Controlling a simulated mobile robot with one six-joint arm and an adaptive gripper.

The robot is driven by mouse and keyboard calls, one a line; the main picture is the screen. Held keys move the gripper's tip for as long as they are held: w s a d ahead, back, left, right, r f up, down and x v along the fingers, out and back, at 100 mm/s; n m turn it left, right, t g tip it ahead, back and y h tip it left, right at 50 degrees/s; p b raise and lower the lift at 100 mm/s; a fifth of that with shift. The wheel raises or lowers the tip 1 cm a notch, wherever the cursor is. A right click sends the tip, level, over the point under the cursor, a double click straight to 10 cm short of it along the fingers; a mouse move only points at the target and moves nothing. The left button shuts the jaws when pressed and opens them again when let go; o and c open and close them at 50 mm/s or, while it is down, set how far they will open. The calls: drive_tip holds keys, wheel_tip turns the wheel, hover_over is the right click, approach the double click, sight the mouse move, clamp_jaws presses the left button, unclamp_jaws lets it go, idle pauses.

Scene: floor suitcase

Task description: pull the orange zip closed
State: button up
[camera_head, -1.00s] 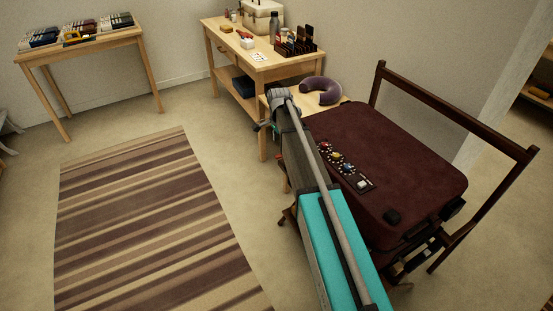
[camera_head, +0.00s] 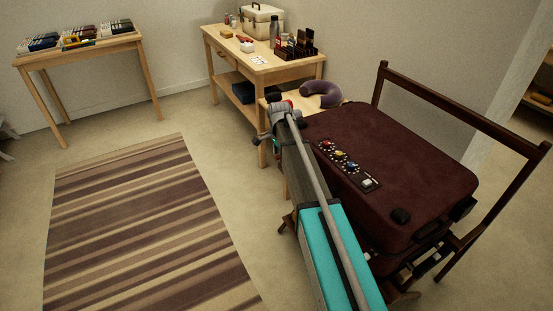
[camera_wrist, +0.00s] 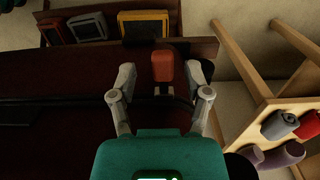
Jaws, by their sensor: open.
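The orange zip pull (camera_wrist: 163,66) shows in the wrist view, lying between the two fingertips of my gripper (camera_wrist: 164,77). The fingers are spread, with a gap on each side of the pull. A dark zip line runs across below it along the suitcase side. The maroon suitcase (camera_head: 400,165) lies on a dark wooden rack in the head view, and its dark side fills the left of the wrist view (camera_wrist: 50,75). In the head view my arm covers the suitcase's near left side, and the zip pull is hidden there.
A purple neck pillow (camera_head: 320,93) lies on a small wooden table behind the suitcase. A wooden bench (camera_head: 262,72) with bottles and a case stands behind. The rack's tall bar (camera_head: 450,105) rises at right. The striped rug (camera_head: 140,220) at left is clear.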

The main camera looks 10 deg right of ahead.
drive_tip(key=shift+f, duration=0.15)
clamp_jaws()
idle(0.4)
